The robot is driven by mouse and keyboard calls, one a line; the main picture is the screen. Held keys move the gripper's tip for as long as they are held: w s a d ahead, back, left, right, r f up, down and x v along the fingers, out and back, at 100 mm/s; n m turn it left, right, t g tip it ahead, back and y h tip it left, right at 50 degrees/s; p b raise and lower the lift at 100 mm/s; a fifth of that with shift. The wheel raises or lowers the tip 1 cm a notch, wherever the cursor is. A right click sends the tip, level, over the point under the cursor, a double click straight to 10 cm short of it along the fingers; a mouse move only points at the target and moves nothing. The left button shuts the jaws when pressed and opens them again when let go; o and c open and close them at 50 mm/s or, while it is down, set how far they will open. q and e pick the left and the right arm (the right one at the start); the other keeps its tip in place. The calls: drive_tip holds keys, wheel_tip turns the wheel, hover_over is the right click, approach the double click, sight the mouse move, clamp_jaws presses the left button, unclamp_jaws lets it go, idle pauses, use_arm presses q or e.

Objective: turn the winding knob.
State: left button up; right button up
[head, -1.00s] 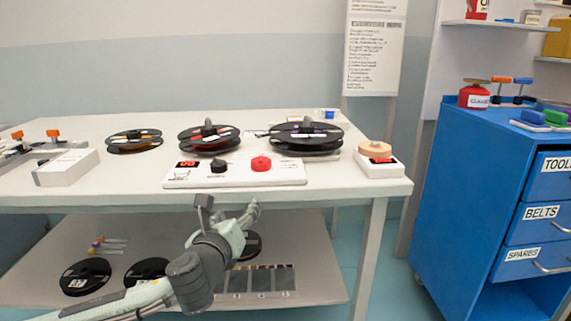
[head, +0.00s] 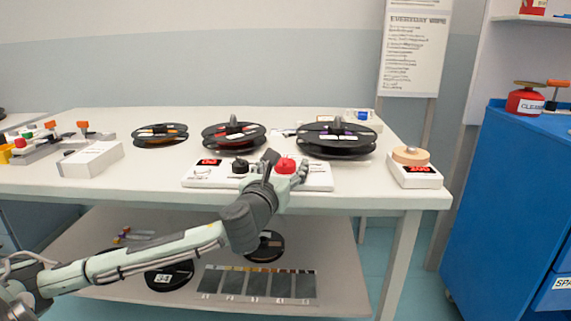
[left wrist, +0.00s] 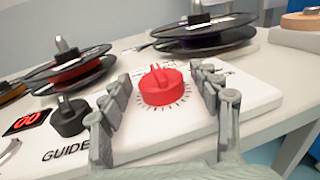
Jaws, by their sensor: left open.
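The red winding knob (head: 285,166) sits on the right part of a white control panel (head: 318,178) at the table's front edge. In the left wrist view the knob (left wrist: 161,86) has a raised grip ridge and a ring of tick marks around it. My left gripper (head: 283,168) is open, with one finger on each side of the knob. In the left wrist view the gripper (left wrist: 163,92) shows gaps between both fingers and the knob. A black knob (left wrist: 69,116) labelled GUIDE stands to the left. My right gripper is not in view.
Two reels (head: 234,135) (head: 337,139) stand behind the panel, and another reel (head: 160,134) lies farther left. A scale-like white box (head: 414,176) stands at the right. A white box (head: 91,160) lies left. A blue cabinet (head: 510,200) is at the far right.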

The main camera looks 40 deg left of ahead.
use_arm(q)
drive_tip(key=shift+w+a, duration=0.1)
drive_tip(key=shift+w, duration=0.3)
drive_tip(key=c, duration=1.2)
drive_tip(key=shift+r+n+y+p, duration=0.15)
drive_tip(key=shift+n+y+p, duration=0.15)
drive_tip(key=shift+y+p, duration=0.3)
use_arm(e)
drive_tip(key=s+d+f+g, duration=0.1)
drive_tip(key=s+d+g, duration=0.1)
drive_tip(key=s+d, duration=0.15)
use_arm(q)
drive_tip(key=n+g+y+p, duration=0.2)
drive_tip(key=y+p, duration=0.1)
drive_tip(key=p, duration=0.1)
drive_tip(key=shift+r+n+y, duration=0.1)
drive_tip(key=shift+n+y, duration=0.2)
drive_tip(key=shift+n, duration=0.1)
drive_tip(key=n+g+y+p, duration=0.2)
drive_tip(key=p, duration=0.1)
drive_tip(key=shift+f+g+y, duration=0.2)
drive_tip(key=shift+g+y, duration=0.1)
drive_tip(key=shift+g, duration=0.1)
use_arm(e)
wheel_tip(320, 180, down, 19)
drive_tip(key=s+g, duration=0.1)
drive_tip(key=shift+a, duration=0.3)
